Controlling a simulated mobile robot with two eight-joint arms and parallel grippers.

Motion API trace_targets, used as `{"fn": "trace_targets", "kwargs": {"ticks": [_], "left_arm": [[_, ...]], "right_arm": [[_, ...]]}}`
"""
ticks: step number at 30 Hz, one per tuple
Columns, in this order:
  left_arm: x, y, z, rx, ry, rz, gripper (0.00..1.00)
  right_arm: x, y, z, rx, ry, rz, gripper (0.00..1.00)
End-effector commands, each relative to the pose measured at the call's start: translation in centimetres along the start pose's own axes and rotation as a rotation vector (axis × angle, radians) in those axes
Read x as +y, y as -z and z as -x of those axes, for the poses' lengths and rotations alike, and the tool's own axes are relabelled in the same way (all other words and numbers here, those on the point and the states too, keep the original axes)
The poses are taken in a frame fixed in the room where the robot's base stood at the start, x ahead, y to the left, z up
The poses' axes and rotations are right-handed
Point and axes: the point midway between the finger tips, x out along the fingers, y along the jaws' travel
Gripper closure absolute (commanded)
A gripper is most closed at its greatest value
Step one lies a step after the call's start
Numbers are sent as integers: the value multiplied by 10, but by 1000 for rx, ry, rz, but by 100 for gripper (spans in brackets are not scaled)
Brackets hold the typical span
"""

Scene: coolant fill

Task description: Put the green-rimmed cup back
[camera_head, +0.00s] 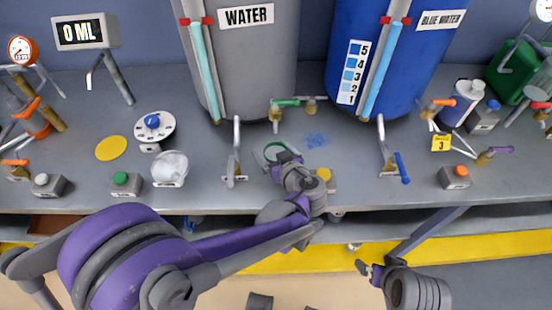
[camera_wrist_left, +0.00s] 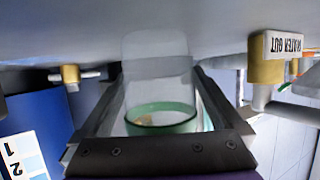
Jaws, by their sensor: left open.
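The green-rimmed cup (camera_head: 270,147) stands on the bench just below the grey WATER tank, partly hidden by my left gripper. My left gripper (camera_head: 280,160) is at the cup. In the left wrist view the cup's green rim (camera_wrist_left: 160,108) shows between the two fingers of my gripper (camera_wrist_left: 160,95). The fingers are open, one on each side; whether either touches the cup cannot be told. My right gripper (camera_head: 368,270) is in front of the bench, away from the cup; its jaw opening is too small to read.
The grey WATER tank (camera_head: 245,75) and blue tank (camera_head: 400,35) stand behind the cup. Metal spouts (camera_head: 236,160) and (camera_head: 388,155) flank it. A blue patch (camera_head: 316,141) lies right of the cup. A yellow disc (camera_head: 112,148) and a white dial (camera_head: 153,127) are at left.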

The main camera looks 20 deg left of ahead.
Motion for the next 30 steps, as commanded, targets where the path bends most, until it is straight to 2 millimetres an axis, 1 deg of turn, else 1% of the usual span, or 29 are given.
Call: {"fn": "trace_targets", "kwargs": {"ticks": [2, 3, 5, 9, 11, 12, 14, 15, 16, 25, 28, 30], "left_arm": [[0, 0, 0, 0, 0, 0, 0], [0, 0, 0, 0, 0, 0, 2], [0, 0, 0, 0, 0, 0, 13], [0, 0, 0, 0, 0, 0, 38], [0, 0, 0, 0, 0, 0, 49], [0, 0, 0, 0, 0, 0, 56], [0, 0, 1, 0, 0, 0, 67], [0, 0, 1, 0, 0, 0, 74], [0, 0, 1, 0, 0, 0, 78], [0, 3, 2, 0, 0, 0, 78], [0, 9, 4, 0, 0, 0, 78], [0, 17, 8, 0, 0, 0, 78]], "right_arm": [[0, 0, 0, 0, 0, 0, 0], [0, 0, 0, 0, 0, 0, 0], [0, 0, 0, 0, 0, 0, 0], [0, 0, 0, 0, 0, 0, 0], [0, 0, 0, 0, 0, 0, 0], [0, 0, 0, 0, 0, 0, 0], [0, 0, 0, 0, 0, 0, 0], [0, 0, 0, 0, 0, 0, 0], [0, 0, 0, 0, 0, 0, 0], [0, 0, 1, 0, 0, 0, 0], [0, 1, 2, 1, 0, 0, 0], [0, 2, 4, 2, 0, 0, 0]]}}
